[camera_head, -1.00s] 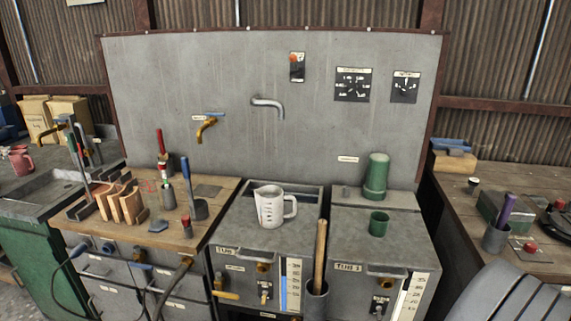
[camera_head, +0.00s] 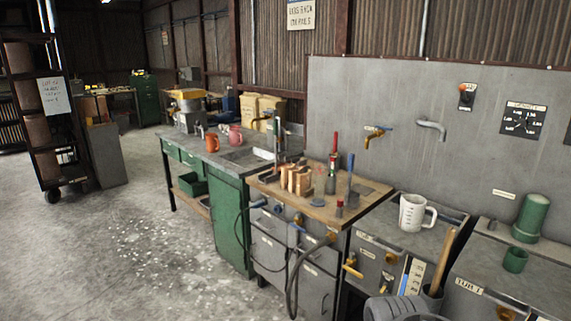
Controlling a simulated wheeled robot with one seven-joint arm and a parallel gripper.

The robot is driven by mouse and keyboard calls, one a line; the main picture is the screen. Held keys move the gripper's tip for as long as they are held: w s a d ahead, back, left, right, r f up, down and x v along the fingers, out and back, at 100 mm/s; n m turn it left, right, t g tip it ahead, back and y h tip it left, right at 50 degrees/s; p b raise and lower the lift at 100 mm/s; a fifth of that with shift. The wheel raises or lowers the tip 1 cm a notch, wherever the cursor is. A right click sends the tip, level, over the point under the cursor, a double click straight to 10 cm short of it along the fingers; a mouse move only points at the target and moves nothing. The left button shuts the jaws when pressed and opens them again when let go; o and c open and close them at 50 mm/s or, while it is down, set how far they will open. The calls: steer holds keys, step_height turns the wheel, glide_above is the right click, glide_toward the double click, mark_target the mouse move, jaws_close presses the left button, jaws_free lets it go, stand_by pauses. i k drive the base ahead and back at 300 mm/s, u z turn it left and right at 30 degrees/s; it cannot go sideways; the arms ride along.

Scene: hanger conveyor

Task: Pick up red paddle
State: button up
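No thing is plainly recognisable as a red paddle. A tool with a red handle (camera_head: 335,143) stands upright at the back of the wooden-topped bench (camera_head: 312,205). A small red-topped piece (camera_head: 339,206) is at the bench's front edge. My gripper is not in view; only a grey part of my arm shows at the bottom edge, right of centre.
A white measuring jug (camera_head: 412,212) and a green cup (camera_head: 515,260) stand on metal tanks to the right. A green-sided sink table (camera_head: 230,220) adjoins on the left. A hose (camera_head: 292,275) hangs in front. The concrete floor at left is open.

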mark_target(334, 152)
steer(key=z, duration=0.85)
steer(key=k, duration=0.2)
steer(key=u, duration=2)
steer(key=i, duration=3.15)
steer(key=z, duration=1.65)
steer(key=i, duration=0.85)
steer(key=z, duration=0.85)
